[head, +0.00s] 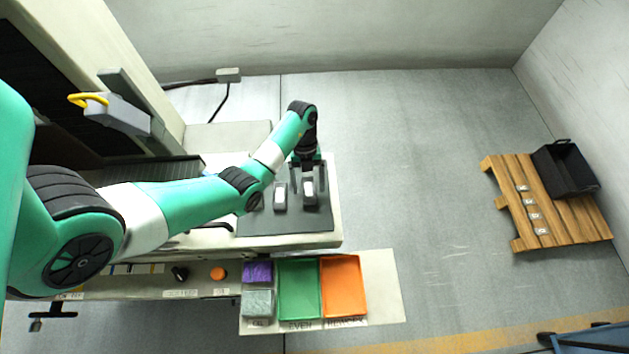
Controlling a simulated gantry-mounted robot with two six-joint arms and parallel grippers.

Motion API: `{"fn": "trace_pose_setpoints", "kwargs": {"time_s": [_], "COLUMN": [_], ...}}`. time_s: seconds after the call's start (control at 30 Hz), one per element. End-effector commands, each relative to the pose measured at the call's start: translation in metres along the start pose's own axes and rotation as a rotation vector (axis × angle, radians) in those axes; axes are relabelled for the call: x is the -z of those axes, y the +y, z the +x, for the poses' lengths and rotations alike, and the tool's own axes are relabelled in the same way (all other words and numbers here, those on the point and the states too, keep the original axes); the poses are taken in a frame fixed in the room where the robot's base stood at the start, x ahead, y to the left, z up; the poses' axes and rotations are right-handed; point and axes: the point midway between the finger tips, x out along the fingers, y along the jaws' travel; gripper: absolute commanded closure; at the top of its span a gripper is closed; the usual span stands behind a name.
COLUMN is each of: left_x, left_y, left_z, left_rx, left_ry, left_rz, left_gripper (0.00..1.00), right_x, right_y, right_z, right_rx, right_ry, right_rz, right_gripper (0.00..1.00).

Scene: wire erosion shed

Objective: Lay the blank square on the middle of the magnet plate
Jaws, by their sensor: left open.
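Two small pale grey blocks with dark sides rest at the dark grey flat surface on the pale bench (335,225). One block (280,197) stands clear at the left. The other block (310,191) shows between the fingers of my left gripper (308,184). The gripper is open and points down, with a finger on either side of this block; I cannot tell if either touches it. I cannot tell which block is the blank. The dark surface (285,222) may be the magnet plate; my arm covers its back left part. My right gripper is not in view.
In front of the bench are a green tray (299,288), an orange tray (344,286), a purple pad (257,271) and a grey pad (257,303). A wooden pallet (545,215) at the right holds a black crate (566,168) and several small pale pieces. Open floor lies between.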

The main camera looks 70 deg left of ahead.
Motion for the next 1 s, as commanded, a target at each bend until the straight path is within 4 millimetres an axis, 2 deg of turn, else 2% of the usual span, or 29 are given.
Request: {"fn": "trace_pose_setpoints", "kwargs": {"time_s": [0.07, 0.53, 1.0], "left_x": [0.0001, 0.0002, 0.0004], "left_y": [-0.0003, -0.0006, -0.0010], "left_z": [-0.0003, -0.0004, -0.0015], "left_rx": [0.000, 0.000, 0.001], "left_ry": [0.000, 0.000, -0.001], "left_rz": [0.000, 0.001, 0.002], "left_gripper": [0.17, 1.00, 1.00], "right_x": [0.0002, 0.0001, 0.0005], "right_y": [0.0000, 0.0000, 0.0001], "right_z": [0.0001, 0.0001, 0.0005], "right_rx": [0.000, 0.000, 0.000], "right_ry": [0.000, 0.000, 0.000], "right_rz": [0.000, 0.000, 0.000], "right_gripper": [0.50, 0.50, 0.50]}}
